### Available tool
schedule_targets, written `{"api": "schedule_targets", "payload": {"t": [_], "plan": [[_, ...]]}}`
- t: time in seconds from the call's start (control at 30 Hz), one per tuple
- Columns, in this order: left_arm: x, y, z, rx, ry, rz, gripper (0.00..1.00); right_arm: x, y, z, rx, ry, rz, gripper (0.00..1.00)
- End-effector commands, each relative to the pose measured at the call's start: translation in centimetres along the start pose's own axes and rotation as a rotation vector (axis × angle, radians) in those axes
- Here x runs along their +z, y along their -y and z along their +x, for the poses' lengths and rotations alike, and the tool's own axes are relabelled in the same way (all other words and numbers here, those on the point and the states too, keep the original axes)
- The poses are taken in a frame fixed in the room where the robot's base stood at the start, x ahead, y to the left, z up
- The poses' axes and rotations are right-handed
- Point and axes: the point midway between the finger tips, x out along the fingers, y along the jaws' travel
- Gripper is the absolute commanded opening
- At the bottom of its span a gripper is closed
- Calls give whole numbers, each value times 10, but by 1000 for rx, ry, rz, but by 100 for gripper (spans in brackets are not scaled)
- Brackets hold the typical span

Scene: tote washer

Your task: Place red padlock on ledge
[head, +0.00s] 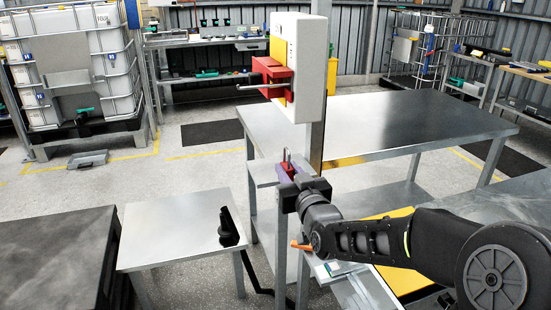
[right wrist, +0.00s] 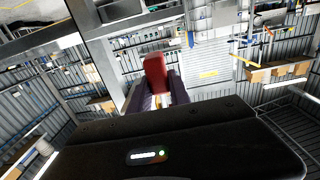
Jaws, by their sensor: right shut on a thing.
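My right gripper (head: 287,176) is shut on the red padlock (head: 287,168), whose grey shackle points up in the head view. In the right wrist view the padlock's red body (right wrist: 155,72) stands out between the purple fingers of the gripper (right wrist: 158,97). A small grey ledge (head: 262,173) juts from the post below the wall box, close by the padlock. I cannot tell whether the padlock touches the ledge. The gripper and wrist hide part of the ledge. My left gripper is not in view.
A pale box (head: 311,60) with a red switch block and handle (head: 270,72) stands above the ledge. A large steel table (head: 390,120) is behind. A small metal table (head: 180,225) at the front left bears a dark shape I cannot identify.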

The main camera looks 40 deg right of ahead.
Motion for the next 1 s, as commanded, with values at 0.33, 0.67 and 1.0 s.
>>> {"api": "schedule_targets", "payload": {"t": [0.33, 0.67, 1.0], "plan": [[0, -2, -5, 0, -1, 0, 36, -1, 0, 83, 0, -2, 0, 0], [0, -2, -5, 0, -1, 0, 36, -1, 0, 90, 0, -3, 0, 0], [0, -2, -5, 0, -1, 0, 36, 24, 0, 100, 0, 3, -1, 0]]}}
